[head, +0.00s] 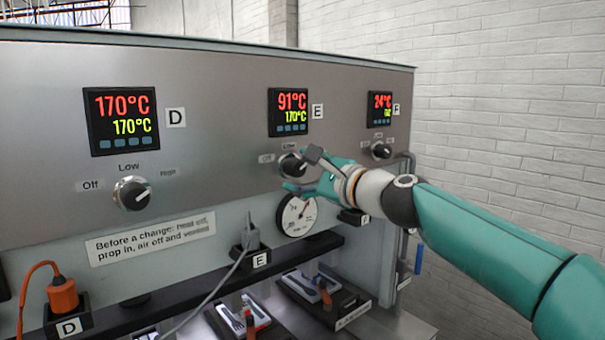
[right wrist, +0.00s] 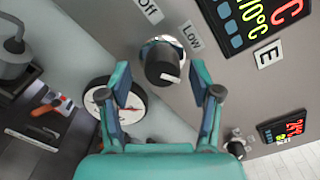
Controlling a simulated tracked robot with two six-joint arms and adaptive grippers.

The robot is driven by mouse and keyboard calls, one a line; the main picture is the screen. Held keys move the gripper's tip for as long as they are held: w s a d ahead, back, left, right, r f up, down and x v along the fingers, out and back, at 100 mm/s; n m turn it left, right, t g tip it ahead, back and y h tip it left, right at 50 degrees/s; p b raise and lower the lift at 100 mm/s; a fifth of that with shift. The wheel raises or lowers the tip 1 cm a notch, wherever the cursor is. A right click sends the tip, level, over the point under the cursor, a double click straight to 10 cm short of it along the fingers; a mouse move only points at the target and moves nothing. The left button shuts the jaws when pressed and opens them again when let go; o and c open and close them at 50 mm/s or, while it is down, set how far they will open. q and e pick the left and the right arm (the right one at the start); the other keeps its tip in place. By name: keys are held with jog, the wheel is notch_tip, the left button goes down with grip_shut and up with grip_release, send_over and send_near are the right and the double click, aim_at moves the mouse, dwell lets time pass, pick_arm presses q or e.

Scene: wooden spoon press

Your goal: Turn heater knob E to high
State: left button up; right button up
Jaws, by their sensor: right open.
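Heater knob E (head: 291,165) is a round black knob on the steel panel, below the display marked E. My right gripper (head: 301,171) is at it, one finger above and one below. In the right wrist view the knob (right wrist: 161,60) lies between the open fingertips (right wrist: 160,76), with a gap on both sides. Its white mark is at its lower right, away from the "Off" (right wrist: 148,10) and "Low" (right wrist: 192,35) labels. The "High" label is hidden, so the exact setting is unclear. My left gripper is not in view.
Display E (head: 288,112) reads 91°C over 170. Knob D (head: 132,194) is to the left and knob F (head: 381,151) to the right. A round gauge (head: 296,214) sits just below knob E. A grey plug (head: 250,234) with a cable is lower left.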

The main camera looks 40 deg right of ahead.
jog(key=s, duration=1.2)
jog(key=shift+d, duration=0.45)
jog(key=shift+w+f, duration=0.1)
jog(key=shift+f, duration=0.05)
